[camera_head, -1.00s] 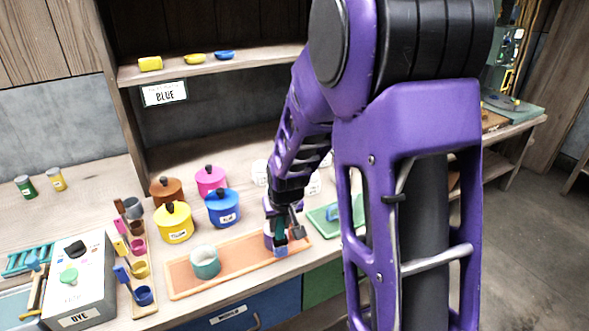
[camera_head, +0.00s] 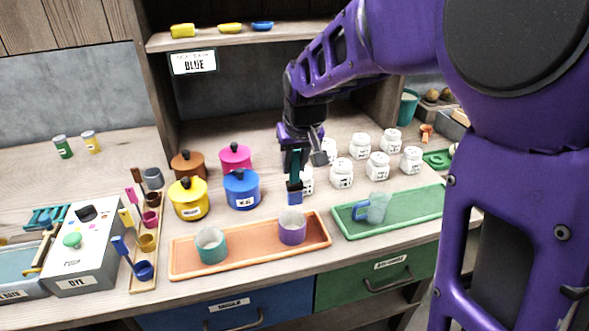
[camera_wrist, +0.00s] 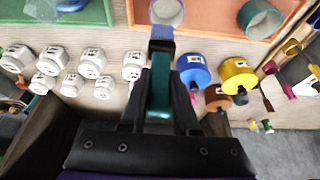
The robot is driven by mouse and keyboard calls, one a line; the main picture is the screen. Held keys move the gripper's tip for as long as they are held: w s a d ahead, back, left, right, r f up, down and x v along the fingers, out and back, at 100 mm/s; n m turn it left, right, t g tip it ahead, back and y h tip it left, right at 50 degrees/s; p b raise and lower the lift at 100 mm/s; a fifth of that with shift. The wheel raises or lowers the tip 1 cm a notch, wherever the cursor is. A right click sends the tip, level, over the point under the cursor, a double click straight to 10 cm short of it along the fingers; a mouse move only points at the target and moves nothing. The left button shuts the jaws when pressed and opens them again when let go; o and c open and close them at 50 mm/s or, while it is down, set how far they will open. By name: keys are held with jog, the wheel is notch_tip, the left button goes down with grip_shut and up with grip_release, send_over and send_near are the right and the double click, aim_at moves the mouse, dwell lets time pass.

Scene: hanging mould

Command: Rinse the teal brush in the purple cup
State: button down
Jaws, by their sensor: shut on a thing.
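My gripper (camera_head: 295,152) is shut on the teal brush (camera_head: 296,168) and holds it upright, bristle end down. The brush's lower end looks blue-purple. It is above and just behind the purple cup (camera_head: 292,230), apart from it. The purple cup stands on the right part of the orange tray (camera_head: 252,255), next to a teal cup (camera_head: 211,246). In the wrist view the teal brush (camera_wrist: 160,85) points away from my gripper, and the purple cup (camera_wrist: 167,12) shows just beyond its tip.
Yellow (camera_head: 189,200), blue (camera_head: 241,190), pink and brown lidded pots stand behind the tray. Several white jars (camera_head: 342,174) stand at the right. A grey dye box (camera_head: 85,255) and a rack of small coloured cups are at the left.

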aim_at(292, 185)
jog(key=shift+s+a+r, duration=0.1)
jog(key=shift+a, duration=0.25)
jog(key=shift+f+b, duration=0.2)
jog(key=shift+b, duration=0.1)
notch_tip(292, 185, down, 7)
jog(key=b, duration=0.4)
jog(key=shift+r+b, duration=0.2)
jog(key=shift+b, duration=0.1)
jog(key=shift+f, duration=1.85)
jog(key=shift+r, duration=0.15)
jog(key=shift+r+p, duration=3.45)
jog(key=shift+r, duration=0.95)
